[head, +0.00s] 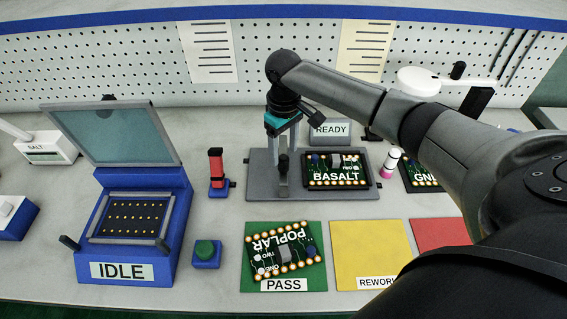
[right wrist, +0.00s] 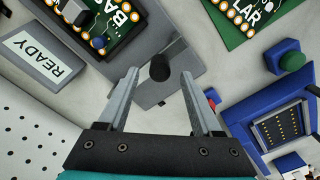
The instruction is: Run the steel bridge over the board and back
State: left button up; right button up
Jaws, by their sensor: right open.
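The board marked BASALT (head: 337,170) lies in a dark frame on a grey fixture plate (head: 350,195). It shows partly in the right wrist view (right wrist: 98,27). At the left of the board a dark upright handle (head: 283,172) stands on the fixture, apparently on the steel bridge, whose outline is mostly hidden by my gripper. My right gripper (head: 283,128) points down above this handle. In the right wrist view the handle's dark round top (right wrist: 160,67) lies between the open fingers (right wrist: 158,78), with a gap on both sides. My left gripper is out of view.
A READY display (head: 330,129) stands behind the fixture. The POPLAR board (head: 283,250) lies on the green PASS mat (head: 314,283), with the yellow REWORK mat (head: 370,245) beside it. A blue IDLE machine (head: 165,225), green button (head: 205,250) and red-topped post (head: 216,165) stand left.

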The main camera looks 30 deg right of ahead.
aim_at(283, 157)
jog(key=shift+f+b, duration=0.4)
jog(key=shift+f, duration=2)
grip_shut()
jog(key=shift+w, duration=0.1)
